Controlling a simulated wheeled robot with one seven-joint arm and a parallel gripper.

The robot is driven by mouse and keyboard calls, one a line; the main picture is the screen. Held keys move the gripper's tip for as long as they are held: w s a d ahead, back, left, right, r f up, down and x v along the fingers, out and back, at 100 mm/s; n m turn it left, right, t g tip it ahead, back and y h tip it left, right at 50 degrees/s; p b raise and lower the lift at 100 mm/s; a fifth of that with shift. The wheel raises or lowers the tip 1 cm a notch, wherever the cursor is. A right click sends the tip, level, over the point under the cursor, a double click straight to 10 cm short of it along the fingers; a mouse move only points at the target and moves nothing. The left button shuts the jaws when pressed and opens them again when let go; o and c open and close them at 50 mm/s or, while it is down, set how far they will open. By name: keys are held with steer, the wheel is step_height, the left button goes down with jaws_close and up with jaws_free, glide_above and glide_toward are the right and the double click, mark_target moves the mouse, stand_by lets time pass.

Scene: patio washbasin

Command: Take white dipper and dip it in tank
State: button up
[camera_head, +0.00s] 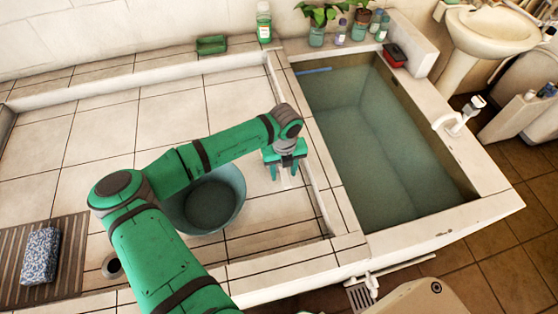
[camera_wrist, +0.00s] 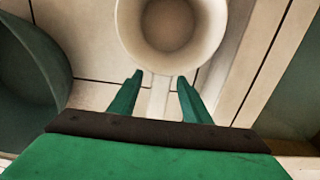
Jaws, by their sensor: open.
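The white dipper (camera_wrist: 201,45) is a round cup with a straight handle, seen from above in the wrist view. Its cup is ahead of the fingertips and its handle runs back between them. My gripper (camera_wrist: 159,76) is open, with one finger on each side of the handle and gaps visible on both sides. In the head view my gripper (camera_head: 284,172) points down over the tiled floor left of the tank. The dipper is mostly hidden there behind my gripper. The tank (camera_head: 350,130) is a tiled basin filled with greenish water, to the right.
A teal basin (camera_head: 232,220) stands close to the left of my gripper. A low tiled ledge (camera_head: 318,165) separates the floor area from the tank. A white faucet (camera_head: 455,118) is on the tank's right rim. Potted plants and bottles stand at the back.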

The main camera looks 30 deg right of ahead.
jaws_close()
steer(key=shift+r, duration=0.15)
steer(key=shift+r, duration=0.65)
steer(key=s+a+r, duration=0.2)
steer(key=a+r, duration=0.9)
steer(key=a, duration=0.2)
steer(key=shift+a+r, duration=0.25)
steer(key=shift+a, duration=0.15)
